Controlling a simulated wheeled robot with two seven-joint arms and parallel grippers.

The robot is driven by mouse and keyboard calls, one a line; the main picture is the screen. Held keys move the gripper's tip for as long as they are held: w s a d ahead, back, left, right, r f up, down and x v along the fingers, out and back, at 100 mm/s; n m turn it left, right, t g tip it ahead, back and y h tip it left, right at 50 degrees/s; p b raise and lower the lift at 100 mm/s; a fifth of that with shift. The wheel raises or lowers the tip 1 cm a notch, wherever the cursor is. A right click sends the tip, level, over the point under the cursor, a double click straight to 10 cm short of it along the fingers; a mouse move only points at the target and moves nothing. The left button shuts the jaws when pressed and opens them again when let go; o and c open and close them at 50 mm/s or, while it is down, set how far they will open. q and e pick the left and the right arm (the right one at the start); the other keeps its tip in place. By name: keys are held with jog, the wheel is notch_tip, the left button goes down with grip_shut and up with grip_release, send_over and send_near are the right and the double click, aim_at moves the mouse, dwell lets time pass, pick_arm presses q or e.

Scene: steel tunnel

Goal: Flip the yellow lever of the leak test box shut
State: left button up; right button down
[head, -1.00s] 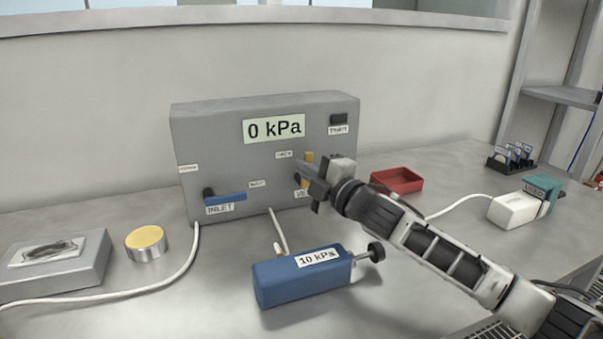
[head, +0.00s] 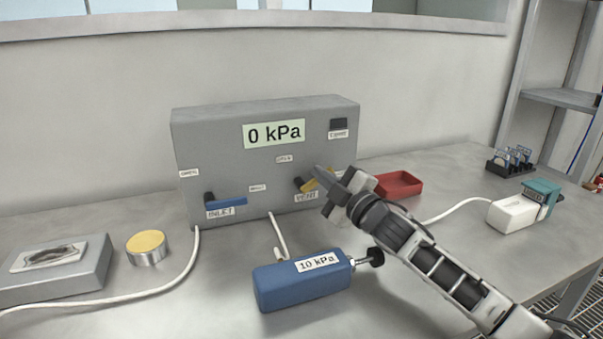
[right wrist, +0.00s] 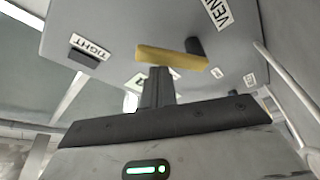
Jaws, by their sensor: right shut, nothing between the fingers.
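The leak test box (head: 230,150) is grey and stands against the back wall, with its display reading 0 kPa. Its yellow lever (head: 309,185) sits above the VENT label, slanted between upright and level, on a dark pivot. In the right wrist view the lever (right wrist: 172,57) shows as a yellow bar just beyond my fingertips. My right gripper (head: 321,174) is shut and empty, right beside the lever. In the right wrist view its fingers (right wrist: 157,86) are together; I cannot tell whether they touch the lever. My left gripper is not in view.
A blue lever (head: 226,201) lies level at INLET. A blue 10 kPa block (head: 302,278) with a black knob stands in front. A red tray (head: 399,184), a white-and-teal device (head: 522,208), a yellow-topped cylinder (head: 147,244) and a grey block (head: 55,270) surround it. Hoses cross the bench.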

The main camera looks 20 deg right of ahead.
jog(key=shift+d+f, duration=0.25)
jog(key=shift+f, duration=0.1)
dwell(0.3)
dwell(0.4)
jog(key=s+a+r+p, duration=0.1)
jog(key=s+a+r, duration=0.4)
jog(key=s+r, duration=0.8)
jog(key=shift+s, duration=0.1)
dwell(0.3)
